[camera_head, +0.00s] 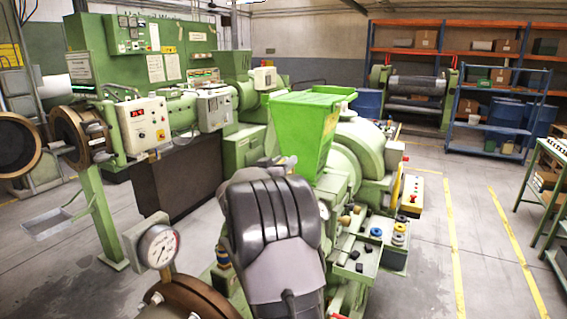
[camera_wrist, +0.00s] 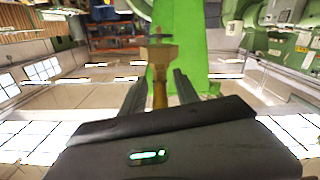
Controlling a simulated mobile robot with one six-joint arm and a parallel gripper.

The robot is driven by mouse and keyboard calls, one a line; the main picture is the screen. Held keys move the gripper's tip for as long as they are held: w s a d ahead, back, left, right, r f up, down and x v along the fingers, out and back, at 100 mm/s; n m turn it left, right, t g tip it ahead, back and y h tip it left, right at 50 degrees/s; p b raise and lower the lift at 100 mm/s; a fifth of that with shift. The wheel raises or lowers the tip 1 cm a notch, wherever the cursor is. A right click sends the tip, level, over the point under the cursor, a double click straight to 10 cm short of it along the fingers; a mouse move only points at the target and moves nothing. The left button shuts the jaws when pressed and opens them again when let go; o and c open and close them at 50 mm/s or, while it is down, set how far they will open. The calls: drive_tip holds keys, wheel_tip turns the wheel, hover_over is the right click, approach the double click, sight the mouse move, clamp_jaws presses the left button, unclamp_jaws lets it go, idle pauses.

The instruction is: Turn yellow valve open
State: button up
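A brass-yellow valve (camera_wrist: 158,55), with a block-like head on a narrower stem, stands in the middle of the wrist view in front of a bright green panel. My gripper (camera_wrist: 160,77) has its two dark fingers apart, one on each side of the stem. Clear gaps show between the stem and the fingers, and I see no contact. In the head view my dark grey arm covers the centre, and I cannot make out the valve or the fingertips there.
A green hopper (camera_head: 304,125) rises just beyond my arm. A pressure gauge (camera_head: 159,246) stands close at the lower left. A control box (camera_head: 143,124) is on the left machine. Blue shelving (camera_head: 498,122) stands at the right back. The floor with yellow lines (camera_head: 452,240) is clear.

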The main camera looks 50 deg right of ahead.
clamp_jaws()
idle(1.3)
